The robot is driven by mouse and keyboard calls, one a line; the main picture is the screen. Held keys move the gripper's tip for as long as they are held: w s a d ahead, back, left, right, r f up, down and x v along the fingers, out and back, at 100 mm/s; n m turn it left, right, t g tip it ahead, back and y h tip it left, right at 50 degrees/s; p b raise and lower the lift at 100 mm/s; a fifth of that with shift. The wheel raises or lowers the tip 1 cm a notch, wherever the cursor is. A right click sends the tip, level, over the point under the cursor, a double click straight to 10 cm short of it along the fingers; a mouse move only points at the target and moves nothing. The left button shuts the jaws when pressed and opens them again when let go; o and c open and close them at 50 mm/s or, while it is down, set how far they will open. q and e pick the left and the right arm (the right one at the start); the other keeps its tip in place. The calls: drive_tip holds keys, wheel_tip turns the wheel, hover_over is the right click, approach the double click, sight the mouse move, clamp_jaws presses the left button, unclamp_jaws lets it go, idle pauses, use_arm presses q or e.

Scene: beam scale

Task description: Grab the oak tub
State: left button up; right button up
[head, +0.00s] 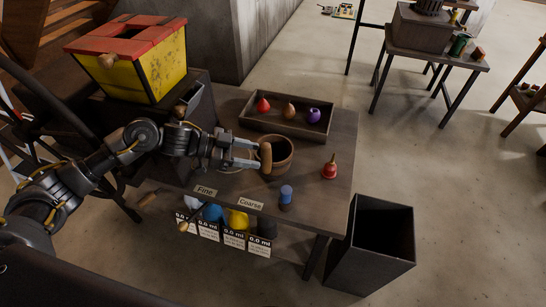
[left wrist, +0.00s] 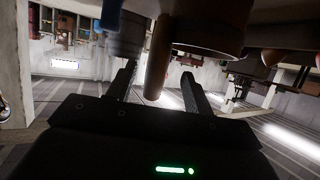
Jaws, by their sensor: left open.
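The oak tub (head: 284,158) is a round brown wooden tub, standing upright on the dark table. Its upright tan handle (head: 265,158) faces my left gripper (head: 257,155). My left gripper is open and comes in from the left, its fingertips at the handle. In the left wrist view the handle (left wrist: 158,60) shows between the two fingers of the left gripper (left wrist: 157,80), with visible space on both sides. The tub's body (left wrist: 210,30) is above and beyond them there. My right gripper is not in view.
A shallow tray (head: 258,126) with red, brown and purple pieces lies behind the tub. A blue-topped piece (head: 286,194) and a red bell-shaped piece (head: 330,168) stand nearby. "Fine" (head: 204,191) and "Coarse" (head: 250,203) labels lie in front. A dark bin (head: 366,272) stands right.

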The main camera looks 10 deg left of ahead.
sight(267, 159)
use_arm(q)
drive_tip(key=shift+p+x, duration=0.4)
drive_tip(key=shift+x, duration=2.25)
drive_tip(key=shift+s+f, duration=0.15)
drive_tip(key=shift+s, duration=0.05)
clamp_jaws()
